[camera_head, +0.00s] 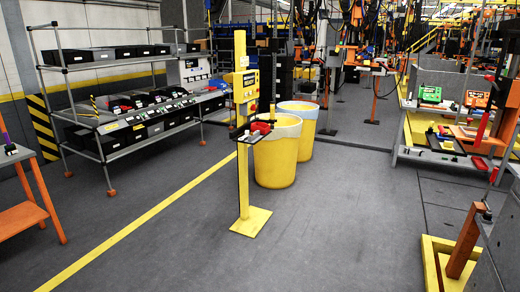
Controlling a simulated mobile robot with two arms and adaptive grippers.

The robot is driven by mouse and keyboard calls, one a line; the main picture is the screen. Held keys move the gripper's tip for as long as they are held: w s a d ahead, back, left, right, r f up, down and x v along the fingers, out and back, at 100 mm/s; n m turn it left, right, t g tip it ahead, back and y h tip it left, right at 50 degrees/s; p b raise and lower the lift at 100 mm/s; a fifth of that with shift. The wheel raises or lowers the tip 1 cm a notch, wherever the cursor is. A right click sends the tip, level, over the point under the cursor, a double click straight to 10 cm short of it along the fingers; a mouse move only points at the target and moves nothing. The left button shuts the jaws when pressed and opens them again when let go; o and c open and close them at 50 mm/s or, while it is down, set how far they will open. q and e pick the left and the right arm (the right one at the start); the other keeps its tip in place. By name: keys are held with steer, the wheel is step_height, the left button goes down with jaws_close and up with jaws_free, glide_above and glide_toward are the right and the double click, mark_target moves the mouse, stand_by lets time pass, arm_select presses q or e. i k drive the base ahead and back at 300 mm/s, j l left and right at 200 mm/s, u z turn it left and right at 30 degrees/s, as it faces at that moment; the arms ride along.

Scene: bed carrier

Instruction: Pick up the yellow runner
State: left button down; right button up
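No part of either gripper shows in the head view. I cannot tell for certain which thing is the yellow runner. Small yellow pieces (443,131) lie on the workbench (408,88) at the right, too small to make out clearly. A yellow frame (432,262) stands on the floor at the lower right, partly cut off by the picture edge. Nothing is seen holding any of these.
A yellow stand (244,185) with a flat base is in the middle, before two yellow bins (277,165). A metal rack (100,145) with black boxes stands left. An orange table (28,215) is at the left edge. Grey floor (335,235) is clear centre and right.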

mark_target(272, 116)
steer(key=i, duration=2.5)
